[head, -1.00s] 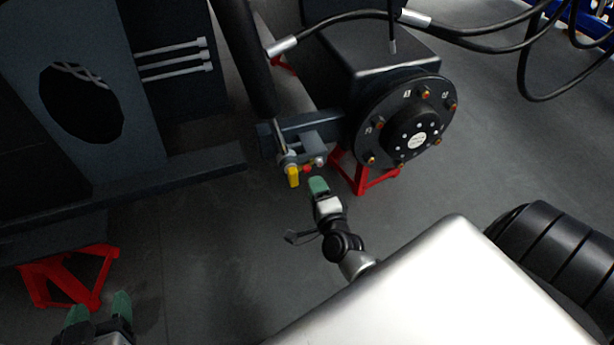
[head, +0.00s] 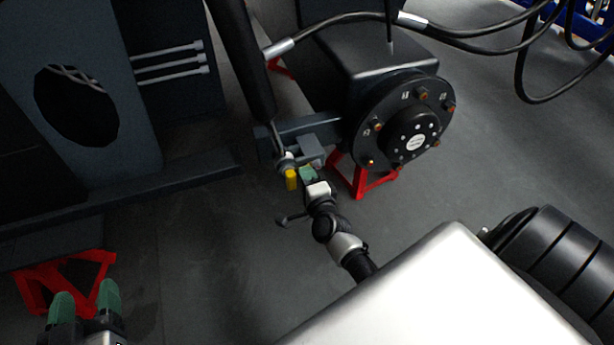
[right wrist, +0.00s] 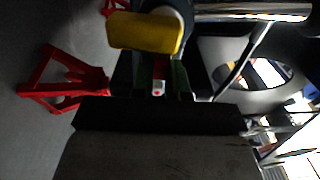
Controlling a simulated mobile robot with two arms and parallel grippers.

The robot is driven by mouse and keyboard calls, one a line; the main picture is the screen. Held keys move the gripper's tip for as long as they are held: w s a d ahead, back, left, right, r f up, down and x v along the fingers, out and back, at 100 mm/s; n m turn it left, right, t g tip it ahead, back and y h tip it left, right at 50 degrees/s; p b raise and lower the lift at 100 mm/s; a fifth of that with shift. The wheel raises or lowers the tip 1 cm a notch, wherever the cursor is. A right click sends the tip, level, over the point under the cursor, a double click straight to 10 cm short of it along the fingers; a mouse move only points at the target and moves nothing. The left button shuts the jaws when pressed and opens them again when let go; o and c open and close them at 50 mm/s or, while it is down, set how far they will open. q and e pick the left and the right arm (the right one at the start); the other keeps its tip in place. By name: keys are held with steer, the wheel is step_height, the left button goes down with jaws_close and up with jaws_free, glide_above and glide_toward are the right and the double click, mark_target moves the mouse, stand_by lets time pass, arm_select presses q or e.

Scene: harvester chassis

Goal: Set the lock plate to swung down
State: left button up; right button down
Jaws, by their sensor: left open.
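A small yellow plate (head: 291,180) hangs at the end of the dark bracket below the cylinder in the head view. I cannot tell for sure that it is the lock plate. It is large at the top of the right wrist view (right wrist: 145,35). My right gripper (head: 307,174) is just right of it, its green fingertips at the bracket. In the right wrist view a red part with a pale end (right wrist: 158,78) shows between the separated green fingers, with dark gaps beside it. My left gripper (head: 86,298) is open and empty at lower left.
A round hub (head: 412,140) with bolts stands right of the bracket, above a red stand (head: 362,178). The black cylinder (head: 243,60) rises above the bracket. Another red stand (head: 62,280) is near my left gripper. Open floor (head: 215,260) lies between.

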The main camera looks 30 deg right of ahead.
arm_select(q)
steer(key=shift+f, duration=0.1)
steer(key=s+a+f+g+y+p, duration=0.3)
steer(key=s+a+f+g+p, duration=0.2)
steer(key=s+f+g, duration=0.5)
steer(key=shift+s+a+n+g+y, duration=0.2)
steer(key=shift+s+n+g+y, duration=0.2)
steer(key=shift+s+g, duration=1.1)
arm_select(e)
steer(key=shift+s+d+f+n, duration=0.15)
steer(key=shift+d+f+n, duration=0.5)
steer(key=shift+n, duration=2.1)
steer(key=shift+s+d+f+n, duration=0.15)
steer(key=shift+d+f+n, duration=0.45)
steer(key=shift+n, duration=2.2)
steer(key=shift+s+d+f+n, duration=0.15)
steer(key=shift+d+f+n, duration=0.45)
steer(key=shift+n, duration=2.15)
arm_select(q)
steer(key=shift+w+g, duration=0.1)
steer(key=shift+g, duration=0.2)
arm_select(e)
steer(key=shift+f, duration=0.15)
steer(key=c, duration=1.1)
jaws_free()
